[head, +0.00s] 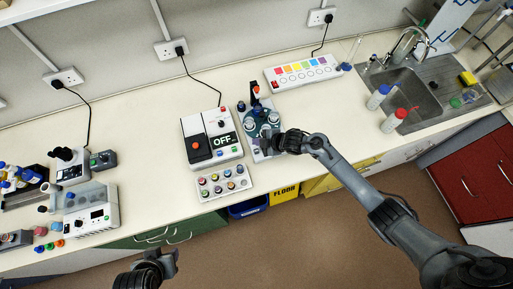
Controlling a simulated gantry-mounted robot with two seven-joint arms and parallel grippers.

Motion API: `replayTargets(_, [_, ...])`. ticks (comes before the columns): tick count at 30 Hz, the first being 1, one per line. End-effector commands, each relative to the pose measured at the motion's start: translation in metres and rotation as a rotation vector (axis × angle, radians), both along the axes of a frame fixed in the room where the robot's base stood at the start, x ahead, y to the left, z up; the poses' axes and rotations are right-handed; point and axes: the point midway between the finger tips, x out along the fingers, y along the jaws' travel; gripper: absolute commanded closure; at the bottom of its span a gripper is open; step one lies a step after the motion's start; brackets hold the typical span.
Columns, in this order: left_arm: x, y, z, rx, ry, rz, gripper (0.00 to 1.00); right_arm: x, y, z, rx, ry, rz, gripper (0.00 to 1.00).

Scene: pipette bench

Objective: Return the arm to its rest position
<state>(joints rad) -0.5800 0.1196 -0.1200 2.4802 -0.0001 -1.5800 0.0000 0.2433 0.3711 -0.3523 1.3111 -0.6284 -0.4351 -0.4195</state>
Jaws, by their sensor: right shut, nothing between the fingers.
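My right arm comes in from the lower right, and its gripper (277,143) is over the bench beside a blue-grey device with round knobs (262,122). The right gripper is shut with nothing held. I cannot tell whether it touches the device. My left gripper (172,262) is at the bottom of the head view, in front of the bench edge over the floor. Its finger opening is too dark and small to read.
A white device reading OFF (223,141) and a tray of small coloured caps (222,182) stand left of the right gripper. Bottles (393,121) stand by the sink (415,95). Instruments (91,212) crowd the left end.

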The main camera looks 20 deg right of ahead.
Motion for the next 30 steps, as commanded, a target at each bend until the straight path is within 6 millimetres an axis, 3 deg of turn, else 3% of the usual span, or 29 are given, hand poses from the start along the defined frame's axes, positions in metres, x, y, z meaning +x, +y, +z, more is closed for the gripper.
replayTargets(15, [0.000,-0.001,0.005,-0.005,0.000,0.003,0.57,-0.001,0.000,0.005,0.001,0.001,0.000,1.00])
replayTargets(20, [0.000,0.000,0.005,0.000,0.000,0.000,0.57,-0.014,0.001,-0.008,0.001,0.027,0.001,1.00])
replayTargets(23, [0.000,0.001,0.006,0.004,0.000,-0.003,0.57,-0.041,0.006,-0.031,0.010,0.075,0.001,1.00])
replayTargets(27, [0.000,0.002,0.008,0.007,0.000,-0.004,0.57,-0.108,0.031,-0.066,0.061,0.163,0.001,1.00])
replayTargets(30, [0.000,0.002,0.011,0.007,-0.001,-0.005,0.57,-0.154,0.057,-0.061,0.113,0.183,-0.040,1.00])
